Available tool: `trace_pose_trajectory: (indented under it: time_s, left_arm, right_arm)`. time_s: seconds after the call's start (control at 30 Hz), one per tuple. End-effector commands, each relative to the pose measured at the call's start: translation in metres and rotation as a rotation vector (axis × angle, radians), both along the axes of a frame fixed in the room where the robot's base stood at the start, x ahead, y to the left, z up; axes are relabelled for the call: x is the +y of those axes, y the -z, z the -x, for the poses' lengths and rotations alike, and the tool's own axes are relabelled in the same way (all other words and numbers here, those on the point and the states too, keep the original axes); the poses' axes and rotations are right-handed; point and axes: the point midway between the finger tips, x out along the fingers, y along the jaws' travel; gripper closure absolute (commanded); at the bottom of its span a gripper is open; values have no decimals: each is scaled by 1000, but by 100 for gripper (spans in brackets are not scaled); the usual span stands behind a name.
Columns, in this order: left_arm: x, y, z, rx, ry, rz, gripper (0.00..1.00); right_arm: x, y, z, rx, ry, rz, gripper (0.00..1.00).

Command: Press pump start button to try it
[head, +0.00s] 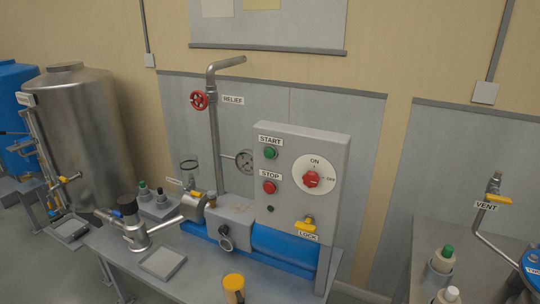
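The green pump start button (270,153) sits on the upper left of the grey control box (330,145), under a START label. The red stop button (269,187) is below it, under a STOP label. To their right is a red rotary switch (312,180) on a white dial marked ON and OFF; its exact setting is hard to tell. A yellow lock piece (305,223) is low on the box by a LOCK label. The blue pump body (285,246) lies below the box. Neither of my grippers shows in the head view, and nothing covers the start button.
A red relief handwheel (198,100) and a pressure gauge (244,160) are left of the box. A steel valve (132,226) and a yellow cup (233,287) stand on the bench in front. A yellow vent handle (498,199) is at right. Space before the buttons looks clear.

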Motion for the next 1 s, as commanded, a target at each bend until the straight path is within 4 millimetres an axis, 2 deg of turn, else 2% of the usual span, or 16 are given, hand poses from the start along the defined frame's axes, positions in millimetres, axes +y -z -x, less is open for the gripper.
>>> trace_pose_trajectory:
  time_s: [0.07, 0.17, 0.2, 1.0]
  left_arm:
    - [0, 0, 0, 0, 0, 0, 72]
    - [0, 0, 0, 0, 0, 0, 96]
    - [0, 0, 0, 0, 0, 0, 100]
    - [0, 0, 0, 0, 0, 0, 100]
  right_arm:
    - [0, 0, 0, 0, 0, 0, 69]
    - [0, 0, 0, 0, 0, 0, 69]
    - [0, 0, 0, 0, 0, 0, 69]
    - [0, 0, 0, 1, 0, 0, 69]
